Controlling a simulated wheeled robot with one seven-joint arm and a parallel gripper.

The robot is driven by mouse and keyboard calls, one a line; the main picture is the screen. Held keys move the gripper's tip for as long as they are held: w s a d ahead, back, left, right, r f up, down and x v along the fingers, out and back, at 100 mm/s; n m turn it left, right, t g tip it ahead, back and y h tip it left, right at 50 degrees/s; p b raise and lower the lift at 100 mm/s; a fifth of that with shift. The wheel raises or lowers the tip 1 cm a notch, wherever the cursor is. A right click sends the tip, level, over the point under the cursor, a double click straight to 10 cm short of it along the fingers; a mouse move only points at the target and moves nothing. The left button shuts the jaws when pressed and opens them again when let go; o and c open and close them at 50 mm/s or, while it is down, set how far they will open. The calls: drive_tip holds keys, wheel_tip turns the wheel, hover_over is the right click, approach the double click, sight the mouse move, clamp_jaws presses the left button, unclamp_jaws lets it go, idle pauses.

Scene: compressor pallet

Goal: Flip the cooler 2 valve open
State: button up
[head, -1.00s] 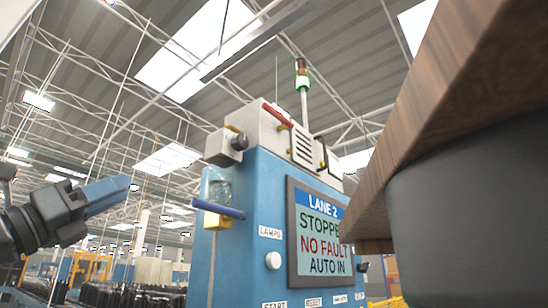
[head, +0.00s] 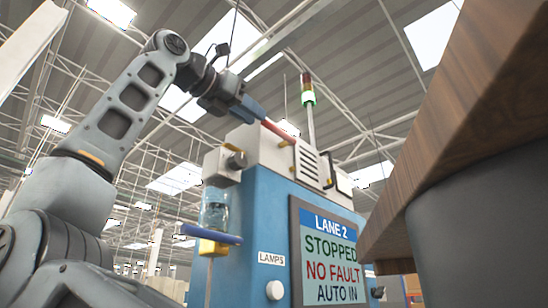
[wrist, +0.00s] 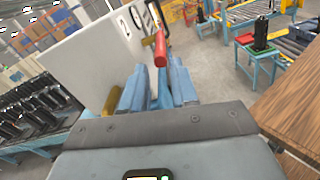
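A red-handled valve (head: 277,131) with a yellow base sits on the white top of the blue cabinet. Its handle leans up and to the left. In the wrist view the red handle (wrist: 160,48) points toward me, beside white lettering-bearing panel (wrist: 92,55) with a "2" and a partly hidden word. I cannot read the full valve name. My gripper (head: 256,112) has blue fingers and is at the handle's free end. In the wrist view the fingertips (wrist: 160,75) lie just below the handle's end. Contact and the gap between fingers are unclear.
A blue lever (head: 210,233) is below a clear bowl (head: 215,207) on the cabinet's left. A black handle (head: 343,181) stands at the top right. The screen (head: 328,255) reads "STOPPED, NO FAULT, AUTO IN". A wooden top (head: 440,130) fills the right side.

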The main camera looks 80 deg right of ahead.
sight(271, 128)
drive_tip(key=p+x, duration=0.1)
drive_tip(key=x, duration=0.6)
drive_tip(key=shift+d, duration=0.1)
clamp_jaws()
idle(0.4)
